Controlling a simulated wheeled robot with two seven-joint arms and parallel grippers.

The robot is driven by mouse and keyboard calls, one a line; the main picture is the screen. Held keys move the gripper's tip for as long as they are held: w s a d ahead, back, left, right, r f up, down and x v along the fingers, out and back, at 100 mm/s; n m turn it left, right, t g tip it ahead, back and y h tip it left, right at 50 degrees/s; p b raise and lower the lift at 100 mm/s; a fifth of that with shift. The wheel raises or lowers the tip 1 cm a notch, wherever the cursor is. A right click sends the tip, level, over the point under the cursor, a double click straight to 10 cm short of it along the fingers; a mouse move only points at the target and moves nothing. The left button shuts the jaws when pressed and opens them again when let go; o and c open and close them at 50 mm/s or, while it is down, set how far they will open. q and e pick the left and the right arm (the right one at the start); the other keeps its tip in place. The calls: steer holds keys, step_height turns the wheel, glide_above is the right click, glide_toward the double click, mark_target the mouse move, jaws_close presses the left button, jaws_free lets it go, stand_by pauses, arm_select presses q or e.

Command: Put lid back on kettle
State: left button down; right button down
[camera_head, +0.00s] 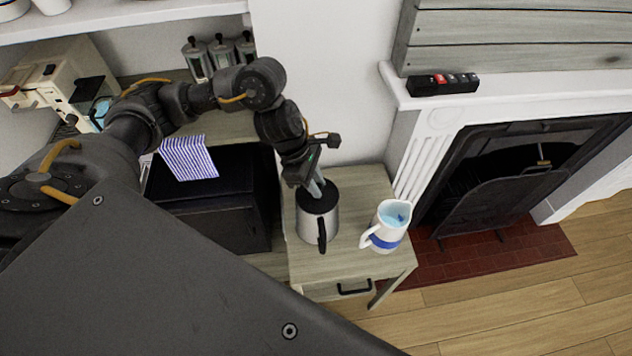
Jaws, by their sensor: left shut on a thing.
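The kettle (318,225) stands upright on a small wooden side table (311,270). It has a metallic body and a black handle on its front side. A dark lid (314,195) shows at its top. My left gripper (316,187) points down at the kettle's top and is shut on the lid. The gripper hides part of the lid, and I cannot tell whether the lid is fully seated or slightly above the rim. My right gripper is not in view.
A white and blue jug (387,226) stands on the table, right of the kettle. A black cabinet-like box (215,205) with a striped cloth (188,158) is at the left. A fireplace (520,165) is at the right. Canisters (222,55) stand behind my arm.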

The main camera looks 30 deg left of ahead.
arm_select(q)
steer(key=c, duration=1.2)
jaws_free()
steer(key=shift+o, duration=0.5)
steer(key=o, duration=0.4)
steer(key=shift+r, duration=0.1)
steer(key=shift+r+p, duration=2.6)
steer(key=shift+r, duration=0.85)
steer(key=shift+c, duration=0.5)
jaws_close()
